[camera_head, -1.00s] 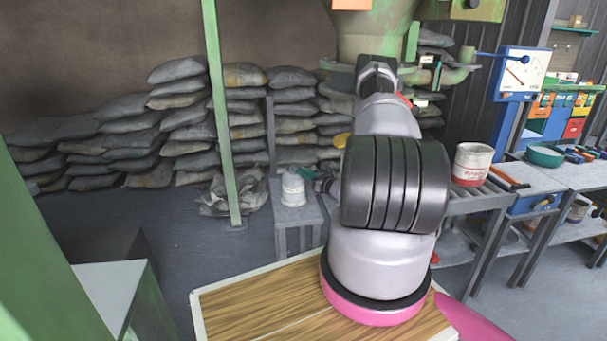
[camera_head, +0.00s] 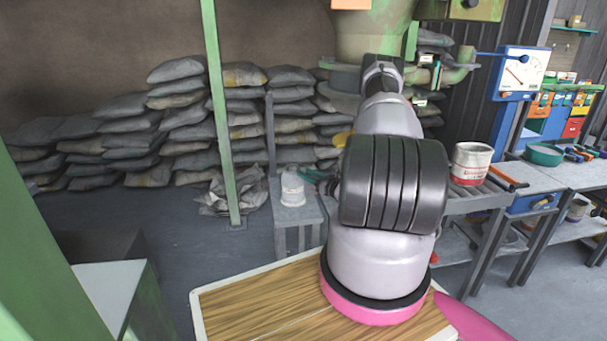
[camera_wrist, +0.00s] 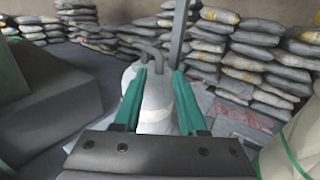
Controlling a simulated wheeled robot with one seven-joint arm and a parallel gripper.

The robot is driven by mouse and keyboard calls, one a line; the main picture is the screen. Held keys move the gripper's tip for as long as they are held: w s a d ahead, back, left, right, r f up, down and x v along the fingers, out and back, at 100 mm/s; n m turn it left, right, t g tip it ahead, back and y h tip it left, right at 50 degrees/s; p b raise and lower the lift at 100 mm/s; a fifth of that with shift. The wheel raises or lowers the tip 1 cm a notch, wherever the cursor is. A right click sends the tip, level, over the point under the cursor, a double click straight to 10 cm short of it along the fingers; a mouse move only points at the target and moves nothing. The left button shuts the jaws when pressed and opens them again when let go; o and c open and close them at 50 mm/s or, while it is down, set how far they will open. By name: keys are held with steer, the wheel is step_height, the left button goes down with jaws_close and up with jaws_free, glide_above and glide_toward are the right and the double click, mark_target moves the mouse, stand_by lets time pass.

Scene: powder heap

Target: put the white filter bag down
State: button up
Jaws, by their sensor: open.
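The white filter bag (camera_head: 292,190) stands upright on the seat of a grey chair-like stand (camera_head: 313,213) in the head view. In the wrist view the white bag (camera_wrist: 158,105) shows between and beyond the two green fingers. My gripper (camera_wrist: 160,70) is open, with a finger on each side of the bag. I cannot tell whether either finger touches it. In the head view only a bit of green finger shows just right of the bag; my arm hides the rest.
Stacked grey sacks (camera_head: 180,115) line the back wall. A green post (camera_head: 222,130) rises left of the stand. A red-and-white bucket (camera_head: 471,165) stands on a roller bench at right, with a green bowl (camera_head: 545,154) beyond. Open floor lies at left.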

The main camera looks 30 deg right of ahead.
steer(key=v, duration=1)
steer(key=s+a+r+n+g+y, duration=0.1)
steer(key=a+r+n+g+y, duration=0.4)
steer(key=a+r+n, duration=0.6)
steer(key=s+a+r+n+g+y, duration=0.1)
steer(key=a+r+n+g+y, duration=0.25)
steer(key=a+r+g, duration=0.75)
steer(key=s+a+r+n+h, duration=0.4)
steer(key=s+r+n+h, duration=0.2)
steer(key=s+r+n, duration=0.5)
steer(key=s+d+r+n+t+h, duration=0.2)
steer(key=s+r+t+h, duration=0.4)
steer(key=s+r, duration=0.4)
step_height(320, 180, up, 2)
steer(key=shift+s+r+n, duration=0.1)
steer(key=shift+s+n, duration=0.2)
steer(key=shift+n, duration=0.05)
